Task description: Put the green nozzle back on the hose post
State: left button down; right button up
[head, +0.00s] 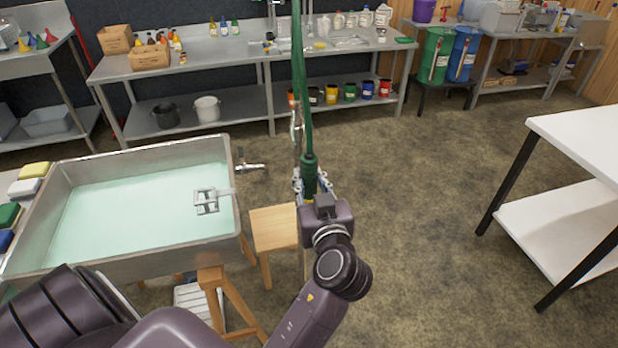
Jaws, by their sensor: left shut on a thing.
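The green nozzle (309,165) hangs upright at the lower end of a green hose (300,75) that comes down from the top of the head view. My left gripper (312,187) is shut on the nozzle from the near side, and its body hides the nozzle's lower part. A thin grey post (297,125) shows just left of the hose and behind it. The hose covers part of the post, so I cannot tell whether the nozzle touches it. My right gripper is not in view.
A steel basin (232,190) of pale green liquid stands at the left, with a tap on its right side. A wooden stool (272,228) is just left of my gripper. A steel bench (225,72) runs along the back. A white table (580,140) stands right, with open floor between.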

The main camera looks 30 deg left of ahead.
aim_at(311, 192)
pick_arm(q)
jog(key=shift+r, duration=0.3)
dwell(0.6)
jog(key=shift+f+b, duration=1.2)
jog(key=shift+b, duration=0.25)
dwell(0.6)
jog(key=shift+w+d+f+b, duration=0.1)
jog(key=shift+f+b, duration=0.45)
jog(key=shift+b, duration=0.25)
dwell(0.7)
jog(key=shift+d+f+b, duration=0.1)
jog(key=shift+f+b, duration=0.15)
jog(key=shift+b, duration=0.1)
jog(key=shift+d+f+b, duration=0.1)
jog(key=shift+f+b, duration=0.25)
jog(key=shift+b, duration=0.05)
